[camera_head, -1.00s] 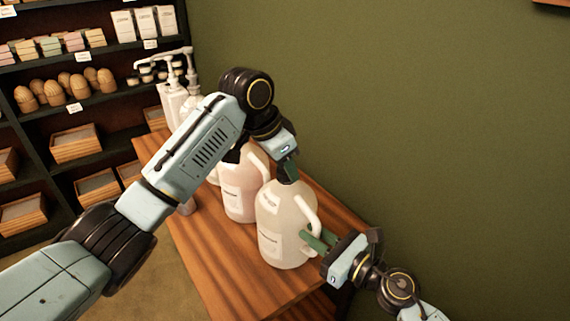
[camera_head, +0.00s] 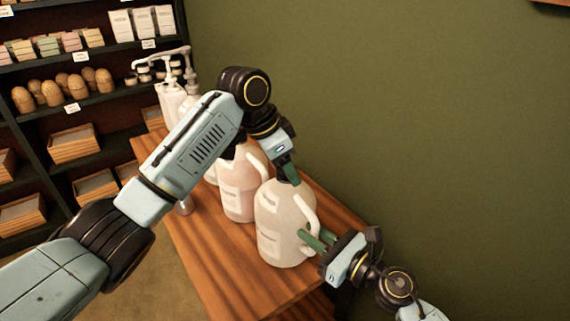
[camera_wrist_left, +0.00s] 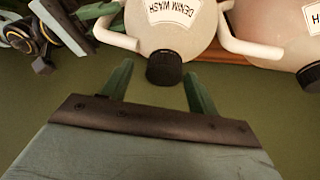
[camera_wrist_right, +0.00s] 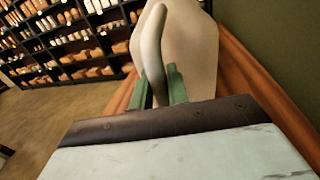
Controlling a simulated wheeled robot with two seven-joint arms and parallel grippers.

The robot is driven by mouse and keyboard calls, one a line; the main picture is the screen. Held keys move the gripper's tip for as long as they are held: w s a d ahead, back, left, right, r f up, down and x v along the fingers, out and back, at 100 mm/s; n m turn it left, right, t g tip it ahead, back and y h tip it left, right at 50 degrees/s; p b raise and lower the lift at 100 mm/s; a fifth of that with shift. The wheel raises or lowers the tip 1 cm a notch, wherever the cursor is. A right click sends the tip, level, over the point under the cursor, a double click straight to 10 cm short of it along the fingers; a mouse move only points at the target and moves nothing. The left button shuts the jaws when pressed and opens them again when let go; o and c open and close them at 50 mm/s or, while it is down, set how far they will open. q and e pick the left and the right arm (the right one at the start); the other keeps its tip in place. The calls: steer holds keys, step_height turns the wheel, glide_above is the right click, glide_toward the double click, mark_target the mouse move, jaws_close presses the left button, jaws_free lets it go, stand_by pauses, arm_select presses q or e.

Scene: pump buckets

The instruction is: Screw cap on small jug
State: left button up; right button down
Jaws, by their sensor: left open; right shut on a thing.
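A whitish jug (camera_head: 285,215) stands upright near the front end of the wooden table; the left wrist view shows its "DENIM WASH" label (camera_wrist_left: 174,11). Its black cap (camera_wrist_left: 164,68) is at the jug's mouth; how tightly it sits cannot be told. My left gripper (camera_head: 290,173) is open over the jug's top, and its green fingers (camera_wrist_left: 157,72) are on either side of the cap with visible gaps. My right gripper (camera_head: 316,240) is shut on the jug's handle (camera_wrist_right: 152,45) from the right.
A pinkish jug (camera_head: 238,190) stands close behind to the left, with a dark cap (camera_wrist_left: 309,77) in the left wrist view. White pump bottles (camera_head: 172,98) stand farther back. Shelves (camera_head: 75,135) are at the left, and a green wall (camera_head: 430,130) is at the right.

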arm_select(q)
steer(key=n+t+y, duration=0.1)
steer(key=n, duration=0.3)
steer(key=n+t+y, duration=0.1)
steer(key=n, duration=0.3)
steer(key=n+y, duration=0.1)
steer(key=n, duration=0.2)
steer(key=n+y, duration=0.1)
steer(key=n, duration=0.3)
steer(key=shift+t+y, duration=0.3)
steer(key=shift+y, duration=0.1)
steer(key=shift+c, duration=0.3)
steer(key=c, duration=1)
steer(key=shift+w+a, duration=0.1)
